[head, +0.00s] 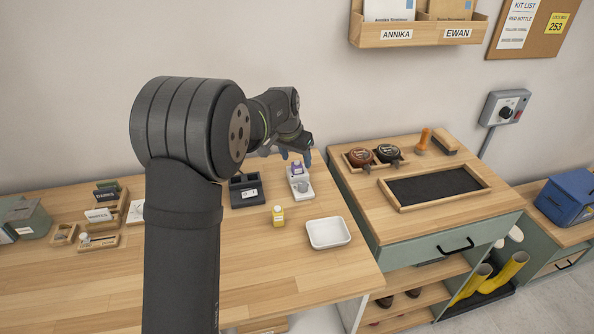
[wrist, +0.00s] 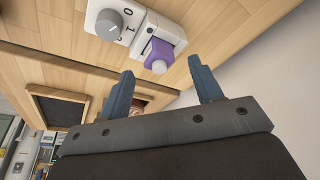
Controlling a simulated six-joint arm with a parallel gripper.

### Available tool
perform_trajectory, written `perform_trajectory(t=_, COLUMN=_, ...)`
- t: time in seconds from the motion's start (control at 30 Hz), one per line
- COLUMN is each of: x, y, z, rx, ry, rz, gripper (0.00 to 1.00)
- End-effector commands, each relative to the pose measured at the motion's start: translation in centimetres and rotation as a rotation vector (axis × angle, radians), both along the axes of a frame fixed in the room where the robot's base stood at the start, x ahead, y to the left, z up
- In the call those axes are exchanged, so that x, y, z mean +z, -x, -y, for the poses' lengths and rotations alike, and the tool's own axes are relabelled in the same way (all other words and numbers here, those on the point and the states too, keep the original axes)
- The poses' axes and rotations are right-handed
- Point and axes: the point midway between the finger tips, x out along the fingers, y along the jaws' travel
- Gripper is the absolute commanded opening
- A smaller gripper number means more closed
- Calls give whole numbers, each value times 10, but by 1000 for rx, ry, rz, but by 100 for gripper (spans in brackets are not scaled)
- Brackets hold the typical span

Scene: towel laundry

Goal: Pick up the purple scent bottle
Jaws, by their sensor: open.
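The purple scent bottle (head: 297,169) sits at the back end of a white device (head: 303,190) on the left table. In the wrist view the bottle (wrist: 160,51) has a purple body and a pale cap, and it stands in a slot of the white device (wrist: 140,32), which has a grey dial marked 0 and 1. My gripper (head: 296,156) is just above and behind the bottle in the head view. In the wrist view my gripper (wrist: 161,66) is open, its two blue fingers apart and empty. The bottle appears between the fingertips but beyond them; I cannot tell the exact gap.
A black device (head: 246,190) stands left of the white one. A yellow bottle (head: 278,216) and a white tray (head: 328,232) are nearer the front. The green-and-wood cabinet (head: 440,247) stands to the right, with a black-matted tray (head: 437,187) on top. The wall is close behind.

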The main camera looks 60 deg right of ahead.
Motion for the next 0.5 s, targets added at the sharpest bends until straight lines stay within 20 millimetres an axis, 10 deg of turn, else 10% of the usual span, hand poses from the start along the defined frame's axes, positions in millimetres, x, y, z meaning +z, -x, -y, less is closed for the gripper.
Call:
perform_trajectory(t=0.3, x=-11, y=0, z=3, rx=0, ry=0, rz=1, gripper=57)
perform_trajectory(t=0.5, x=-11, y=0, z=3, rx=0, ry=0, rz=1, gripper=18)
